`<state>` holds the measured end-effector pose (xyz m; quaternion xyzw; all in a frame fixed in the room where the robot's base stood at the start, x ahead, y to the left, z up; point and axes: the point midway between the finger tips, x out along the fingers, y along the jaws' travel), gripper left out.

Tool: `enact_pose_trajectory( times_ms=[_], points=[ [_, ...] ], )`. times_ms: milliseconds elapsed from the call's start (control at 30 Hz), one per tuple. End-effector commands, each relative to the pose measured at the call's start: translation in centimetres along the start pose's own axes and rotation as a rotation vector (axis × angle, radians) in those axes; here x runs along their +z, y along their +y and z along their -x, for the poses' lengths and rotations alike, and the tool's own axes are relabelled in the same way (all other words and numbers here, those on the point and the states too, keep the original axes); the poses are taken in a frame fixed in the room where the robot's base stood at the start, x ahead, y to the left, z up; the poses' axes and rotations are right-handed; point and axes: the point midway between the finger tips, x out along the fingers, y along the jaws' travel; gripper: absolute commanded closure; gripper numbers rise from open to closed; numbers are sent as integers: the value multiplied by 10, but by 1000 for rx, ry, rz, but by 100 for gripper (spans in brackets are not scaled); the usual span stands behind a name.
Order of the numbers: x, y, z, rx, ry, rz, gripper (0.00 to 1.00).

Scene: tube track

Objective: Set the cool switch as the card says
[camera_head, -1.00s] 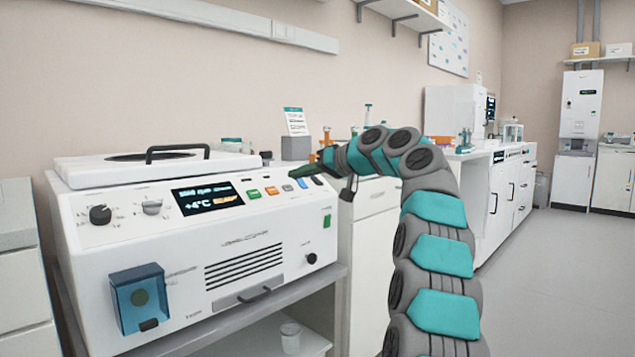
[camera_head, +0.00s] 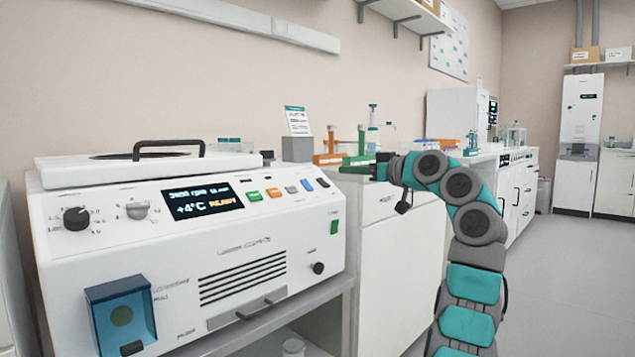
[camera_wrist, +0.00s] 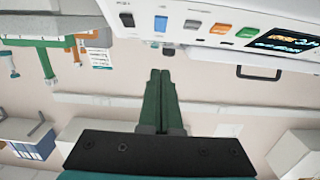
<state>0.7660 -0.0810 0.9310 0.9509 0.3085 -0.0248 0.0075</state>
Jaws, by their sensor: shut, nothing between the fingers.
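The white machine's front panel (camera_head: 105,197) shows in the head view with a lit display (camera_head: 202,199) reading +4°C. To its right sit green (camera_head: 253,196), orange (camera_head: 274,192), grey (camera_head: 292,189), blue (camera_head: 307,185) and black (camera_head: 323,182) switches. Their labels are too small to read, so I cannot tell which is the cool switch. A printed card (camera_head: 298,121) stands behind the machine; its text is not legible. In the wrist view, my gripper (camera_wrist: 160,74) is shut and empty, its green fingers apart from the panel. In the head view it is right of the panel.
A black handle (camera_head: 168,149) rises from the machine's lid. Two knobs (camera_head: 76,218) sit left of the display. Orange and green racks and bottles (camera_head: 372,130) stand on the counter behind my gripper. The floor (camera_head: 560,275) on the right is clear.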

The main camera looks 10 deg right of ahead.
Motion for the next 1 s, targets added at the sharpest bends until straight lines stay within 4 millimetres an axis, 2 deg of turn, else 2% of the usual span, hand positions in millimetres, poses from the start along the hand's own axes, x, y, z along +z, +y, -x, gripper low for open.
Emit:
enact_pose_trajectory(
  times_ms=[333,467,900,1000],
  points=[
    [0,0,-1,-1,0,2,100],
    [0,0,-7,-2,-1,1,100],
    [0,0,-80,-3,-3,-3,100],
    [0,0,-90,-2,-2,-2,100]
  ],
)
